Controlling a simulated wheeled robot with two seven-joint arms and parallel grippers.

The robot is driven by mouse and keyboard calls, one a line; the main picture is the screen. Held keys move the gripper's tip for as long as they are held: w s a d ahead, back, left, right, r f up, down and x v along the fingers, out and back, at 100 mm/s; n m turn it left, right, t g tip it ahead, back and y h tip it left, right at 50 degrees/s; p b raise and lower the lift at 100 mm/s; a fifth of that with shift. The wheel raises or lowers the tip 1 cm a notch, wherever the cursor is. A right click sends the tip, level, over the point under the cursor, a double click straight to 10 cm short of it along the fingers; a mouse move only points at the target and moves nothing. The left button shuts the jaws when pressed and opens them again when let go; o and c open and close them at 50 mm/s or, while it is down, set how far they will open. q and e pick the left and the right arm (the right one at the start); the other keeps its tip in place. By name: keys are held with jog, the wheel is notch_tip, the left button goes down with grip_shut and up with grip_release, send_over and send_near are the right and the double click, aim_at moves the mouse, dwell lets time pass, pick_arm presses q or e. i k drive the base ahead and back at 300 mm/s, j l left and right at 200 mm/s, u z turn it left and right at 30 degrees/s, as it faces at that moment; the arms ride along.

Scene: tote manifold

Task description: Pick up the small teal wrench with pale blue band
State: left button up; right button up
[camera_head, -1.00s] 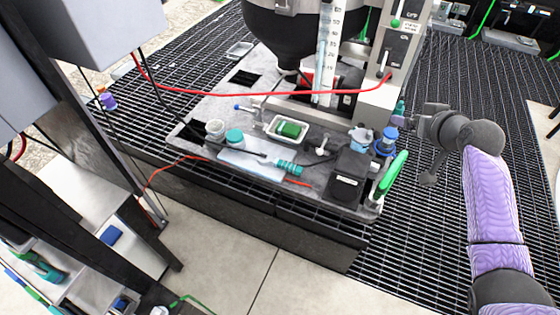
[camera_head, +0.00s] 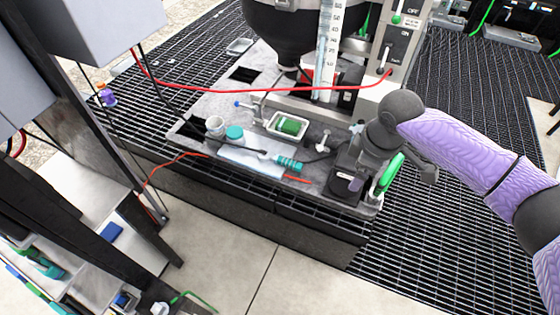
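A teal, banded, handle-like piece (camera_head: 288,163) lies on the grey bench top, at the right end of a pale sheet. It is the nearest match I see to the teal wrench, but it is too small to confirm its shape or a pale blue band. My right gripper (camera_head: 350,168) comes in from the right on a purple-sleeved arm. It is over the dark block at the bench's right front, to the right of the teal piece and apart from it. Its fingers blend into the dark block, so their opening is unclear. My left gripper is out of view.
A white tray with a green block (camera_head: 290,125) and a teal-lidded jar (camera_head: 235,133) stand behind the teal piece. A red cable (camera_head: 250,93) crosses above the bench. A green handle (camera_head: 391,172) stands at the right edge. The hopper and column block the back.

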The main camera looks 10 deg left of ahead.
aim_at(298, 166)
jog(key=i+j, duration=1.1)
jog(key=i, duration=0.2)
